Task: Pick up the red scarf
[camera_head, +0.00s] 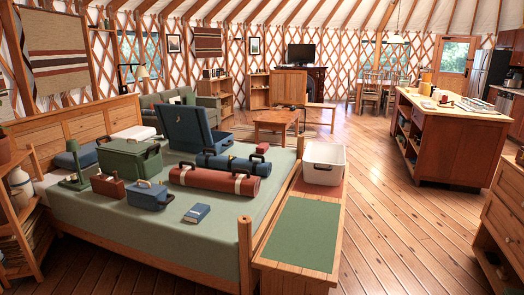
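I cannot pick out a thing that is clearly a red scarf. A red roll (213,180) with pale bands and a dark handle lies on the bed (110,222). A small red item (263,148) lies at the bed's far right, too small to tell what it is. A small red-brown box (108,187) with a handle stands at the left. An open blue suitcase (185,128) stands towards the back of the bed; its inside is mostly hidden by its lid. Neither of my grippers is in view.
The bed also holds a green case (129,160), a blue roll (234,163), a small blue case (150,196), a book (197,213) and a green lamp (74,180). A white bin (323,163) stands on a bench (298,234) beside it. Floor (385,215) is clear towards the island (442,150).

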